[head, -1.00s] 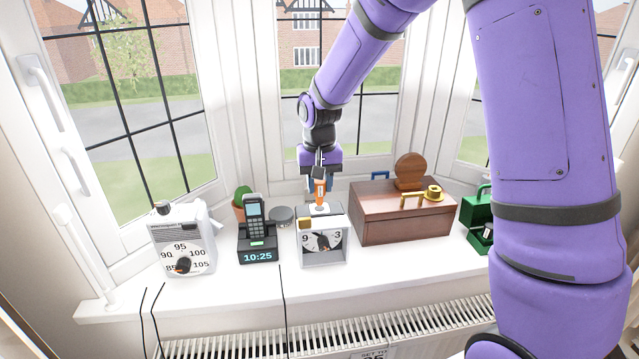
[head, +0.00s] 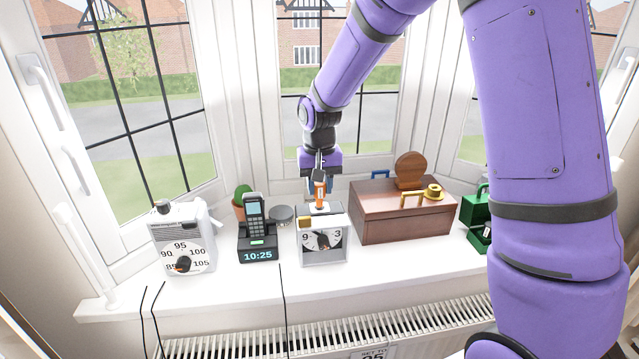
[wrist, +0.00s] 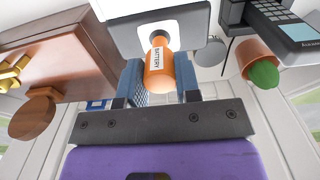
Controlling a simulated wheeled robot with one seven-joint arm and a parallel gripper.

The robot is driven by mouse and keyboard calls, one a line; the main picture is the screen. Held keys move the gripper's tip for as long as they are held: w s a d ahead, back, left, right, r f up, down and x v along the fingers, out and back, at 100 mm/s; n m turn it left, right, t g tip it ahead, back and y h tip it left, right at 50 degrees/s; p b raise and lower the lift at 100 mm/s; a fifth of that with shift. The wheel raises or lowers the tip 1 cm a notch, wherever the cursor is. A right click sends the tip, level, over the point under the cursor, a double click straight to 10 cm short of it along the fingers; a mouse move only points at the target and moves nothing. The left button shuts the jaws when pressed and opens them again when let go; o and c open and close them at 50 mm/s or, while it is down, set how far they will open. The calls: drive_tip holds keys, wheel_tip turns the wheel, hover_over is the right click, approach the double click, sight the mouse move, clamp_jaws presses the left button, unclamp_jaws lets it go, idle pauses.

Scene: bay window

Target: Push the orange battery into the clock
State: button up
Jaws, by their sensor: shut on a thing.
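The orange battery (head: 320,193) stands about upright at the top of the clock (head: 323,258), a pale box with a white dial and dark hands. In the wrist view the battery (wrist: 159,68) shows its "BATTERY" label, and its far end is at a white-rimmed opening in the clock's top (wrist: 122,38). I cannot tell how deep that end sits. My gripper (head: 320,184) is above the clock, shut on the battery. Its blue fingers lie on either side of the battery in the wrist view (wrist: 161,84).
A brown wooden box (head: 395,222) stands close right of the clock, with brass pieces and a round wooden piece on top. A phone on a dock (head: 257,240) is close left. A radio (head: 183,240) is farther left, a green case (head: 477,212) far right. The front sill is clear.

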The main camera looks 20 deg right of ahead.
sight(320, 196)
drive_tip(key=shift+f, duration=1.65)
drive_tip(key=o, duration=1.1)
wheel_tip(320, 196, up, 11)
drive_tip(key=shift+f, duration=0.1)
drive_tip(key=s+d+r+n+t, duration=0.1)
drive_tip(key=s+d+r+t, duration=0.25)
drive_tip(key=s+r, duration=1)
drive_tip(key=shift+n+t, duration=0.6)
drive_tip(key=shift+t, duration=0.25)
drive_tip(key=s+d, duration=0.1)
drive_tip(key=s, duration=0.4)
drive_tip(key=s+d, duration=0.1)
drive_tip(key=s, duration=0.5)
drive_tip(key=s+d, duration=0.1)
drive_tip(key=s, duration=0.4)
drive_tip(key=shift+s+d+f, duration=0.2)
drive_tip(key=shift+s, duration=0.1)
